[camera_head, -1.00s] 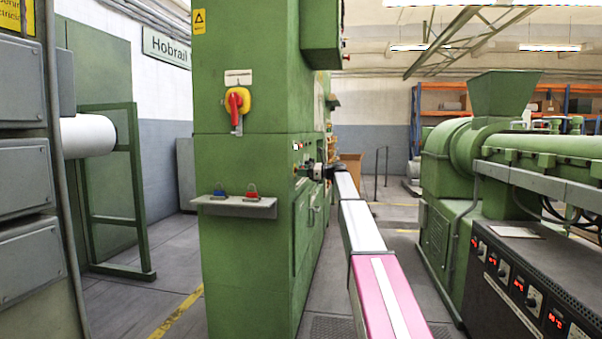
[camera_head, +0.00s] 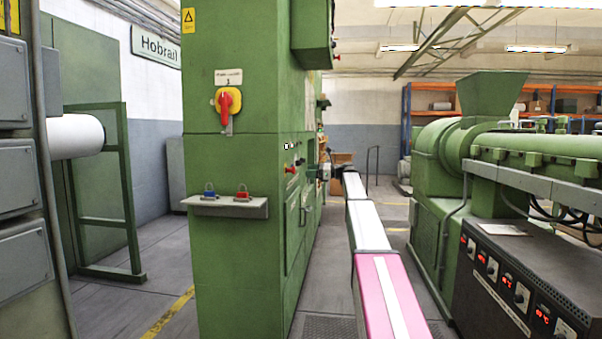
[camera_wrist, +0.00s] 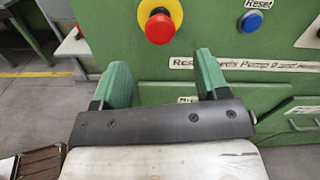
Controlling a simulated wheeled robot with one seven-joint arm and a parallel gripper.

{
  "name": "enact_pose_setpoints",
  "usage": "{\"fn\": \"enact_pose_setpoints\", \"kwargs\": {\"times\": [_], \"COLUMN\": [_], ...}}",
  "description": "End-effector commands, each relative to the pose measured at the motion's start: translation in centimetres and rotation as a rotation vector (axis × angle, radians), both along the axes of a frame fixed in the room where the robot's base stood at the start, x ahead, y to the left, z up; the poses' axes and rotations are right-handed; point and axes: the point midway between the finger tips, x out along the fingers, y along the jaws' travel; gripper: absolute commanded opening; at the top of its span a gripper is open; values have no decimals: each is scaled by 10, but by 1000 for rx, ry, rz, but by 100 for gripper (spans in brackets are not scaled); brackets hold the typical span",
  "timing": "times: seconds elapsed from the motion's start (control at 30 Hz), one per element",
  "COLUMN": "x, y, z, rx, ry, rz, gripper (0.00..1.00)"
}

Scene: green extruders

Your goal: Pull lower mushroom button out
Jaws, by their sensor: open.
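A red mushroom button (camera_wrist: 160,28) on a yellow round base shows at the top of the wrist view, on the green cabinet's panel. In the head view a small red button (camera_head: 291,170) sticks out from the cabinet's right side. In the wrist picture the button is above the gap between the fingertips, apart from both. In the head view my gripper (camera_head: 323,172) is just right of the button, with a gap.
A blue Reset button (camera_wrist: 252,20) is right of the red one, with labels below. A shelf (camera_head: 232,207) with a blue and a red padlock juts from the cabinet (camera_head: 235,270).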

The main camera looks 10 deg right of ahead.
Motion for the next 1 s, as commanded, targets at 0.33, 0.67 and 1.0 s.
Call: {"fn": "enact_pose_setpoints", "kwargs": {"times": [0.33, 0.67, 1.0], "x": [-8, -11, -81], "y": [-25, -22, 36], "z": [0, -7, -159], "rx": [0, -12, -333], "ry": [0, -4, -116], "rz": [1, -1, 1], "gripper": [68, 68, 68]}}
